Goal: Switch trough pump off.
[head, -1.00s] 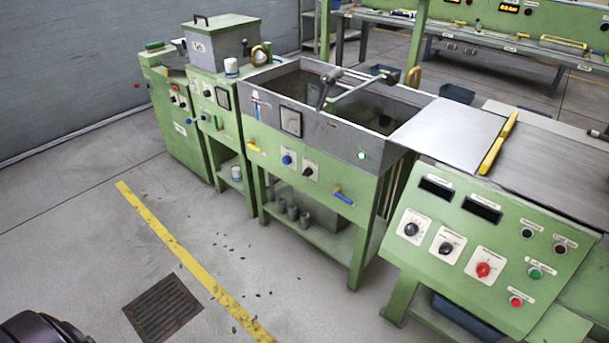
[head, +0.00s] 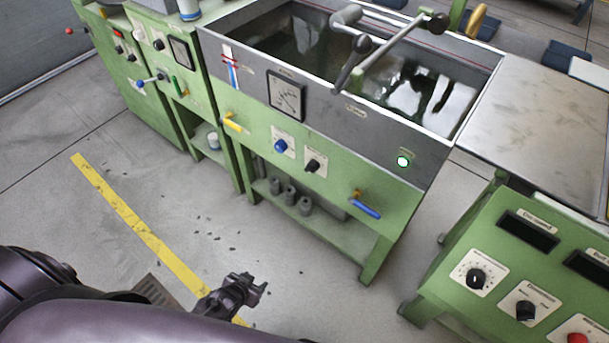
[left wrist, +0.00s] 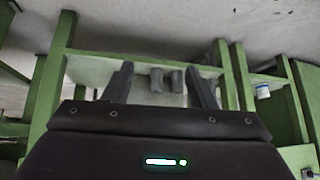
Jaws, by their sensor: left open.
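The green-framed trough (head: 330,108) with a grey basin of dark water stands ahead in the head view. Its front panel carries a blue knob (head: 281,146) and a black knob (head: 313,165) on white plates, whose labels are too small to read. A lit green lamp (head: 403,161) is on the basin's right front. My left gripper (head: 256,284) is low in front of the trough, apart from it, open and empty. In the left wrist view its two fingers (left wrist: 160,85) are spread, with the trough's lower shelf beyond. My right gripper is not in view.
A yellow-handled valve (head: 233,122) and a blue-handled valve (head: 365,206) stick out from the trough front. Grey cylinders (head: 289,196) stand on the lower shelf. A control console (head: 530,270) stands at the right. The floor before the trough is clear.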

